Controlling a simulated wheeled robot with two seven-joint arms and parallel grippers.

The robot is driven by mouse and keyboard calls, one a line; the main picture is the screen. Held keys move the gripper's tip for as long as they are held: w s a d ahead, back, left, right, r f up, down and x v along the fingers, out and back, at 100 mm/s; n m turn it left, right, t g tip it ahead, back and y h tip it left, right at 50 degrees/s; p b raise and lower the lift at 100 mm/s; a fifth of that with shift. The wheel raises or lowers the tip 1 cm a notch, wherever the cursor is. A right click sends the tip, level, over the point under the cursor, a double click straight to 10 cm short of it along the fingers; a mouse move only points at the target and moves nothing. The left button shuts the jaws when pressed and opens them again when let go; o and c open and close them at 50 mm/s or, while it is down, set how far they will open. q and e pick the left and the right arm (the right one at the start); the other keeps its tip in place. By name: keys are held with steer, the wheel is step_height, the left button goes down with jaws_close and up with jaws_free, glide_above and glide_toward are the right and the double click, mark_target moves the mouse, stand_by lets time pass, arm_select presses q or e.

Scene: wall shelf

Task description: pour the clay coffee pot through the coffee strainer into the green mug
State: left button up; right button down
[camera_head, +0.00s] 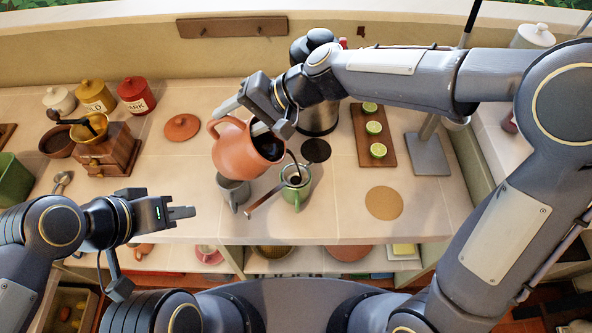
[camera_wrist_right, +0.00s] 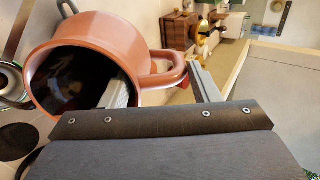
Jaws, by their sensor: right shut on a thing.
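The clay coffee pot (camera_head: 240,150) is orange-brown and tilted, its dark-filled mouth facing lower right. My right gripper (camera_head: 243,116) is shut on it near its handle; the wrist view shows one finger inside the rim of the pot (camera_wrist_right: 110,40). A thin dark stream runs from the pot to the coffee strainer (camera_head: 265,199), whose wooden handle points lower left. The strainer sits over the green mug (camera_head: 294,197), which stands upright on the counter. The strainer's bowl is small and hard to make out. My left gripper (camera_head: 190,212) is apart from these, above the counter's front left; its jaw gap is unclear.
A grey mug (camera_head: 234,192) stands just left of the green mug, under the pot. A wooden board (camera_head: 373,150) with lime halves and a round cork mat (camera_head: 384,203) lie to the right. A coffee grinder (camera_head: 108,150) and several jars stand at the left.

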mark_target(216, 122)
steer(key=shift+s+a+r, duration=0.2)
steer(key=shift+s+a, duration=0.05)
steer(key=shift+s, duration=0.05)
steer(key=shift+w+d, duration=0.35)
steer(key=shift+s+a, duration=0.3)
steer(key=shift+s, duration=0.05)
steer(key=shift+w+d, duration=0.4)
steer(key=shift+s+a, duration=0.15)
steer(key=shift+s, duration=0.05)
steer(key=a+h, duration=0.2)
steer(key=a, duration=0.1)
steer(key=shift+s+a+f+h, duration=0.15)
steer(key=shift+a+h, duration=0.1)
steer(key=shift+h, duration=0.15)
steer(key=shift+w+a+f, duration=0.15)
steer(key=shift+w+a, duration=0.05)
steer(key=shift+s+a+h, duration=0.1)
steer(key=shift+a+h, duration=0.3)
steer(key=shift+h, duration=0.1)
steer(key=a+f+h, duration=0.4)
steer(key=a+h, duration=0.2)
steer(key=shift+w+a+f+g, duration=0.2)
steer(key=shift+w+a+g, duration=0.1)
steer(key=shift+w+a, duration=0.15)
steer(key=shift+h, duration=0.3)
